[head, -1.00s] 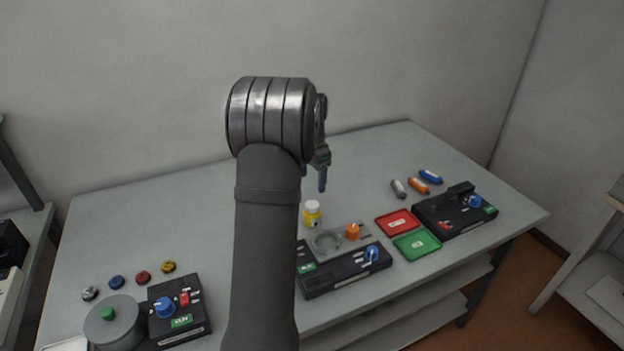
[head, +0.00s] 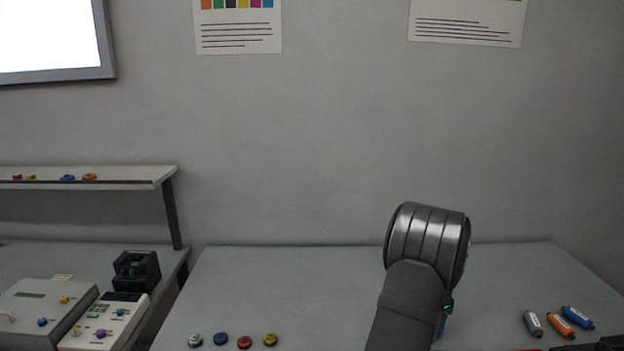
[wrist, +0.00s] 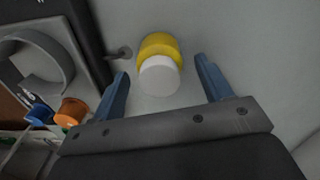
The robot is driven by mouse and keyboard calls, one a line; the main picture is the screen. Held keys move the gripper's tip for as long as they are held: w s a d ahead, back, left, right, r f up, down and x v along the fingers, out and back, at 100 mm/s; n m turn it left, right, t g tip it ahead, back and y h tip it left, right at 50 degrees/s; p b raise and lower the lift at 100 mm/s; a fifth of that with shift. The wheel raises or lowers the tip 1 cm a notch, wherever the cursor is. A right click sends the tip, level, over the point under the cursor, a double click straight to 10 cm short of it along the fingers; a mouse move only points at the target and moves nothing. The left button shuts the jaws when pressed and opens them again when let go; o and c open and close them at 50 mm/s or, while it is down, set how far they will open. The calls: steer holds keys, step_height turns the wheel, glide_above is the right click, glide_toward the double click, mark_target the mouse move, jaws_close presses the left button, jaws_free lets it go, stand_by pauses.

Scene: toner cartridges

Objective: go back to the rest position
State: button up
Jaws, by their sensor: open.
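My gripper (wrist: 165,88) shows in the wrist view with its two blue fingers spread wide apart. A yellow bottle with a white cap (wrist: 158,72) stands beyond and between the fingertips, with a gap on each side. In the head view my arm rises at the right of centre and hides nearly all of the gripper; only a sliver of blue shows beside it. The bottle does not show in the head view.
The wrist view shows a grey ring holder (wrist: 33,58), an orange knob (wrist: 71,112) and a blue knob (wrist: 38,114) at left. In the head view, grey, orange (head: 560,325) and blue (head: 577,317) cartridges lie at right, several small caps at left. The table's (head: 300,290) middle is clear.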

steer(key=shift+r, duration=1.15)
steer(key=shift+f, duration=0.1)
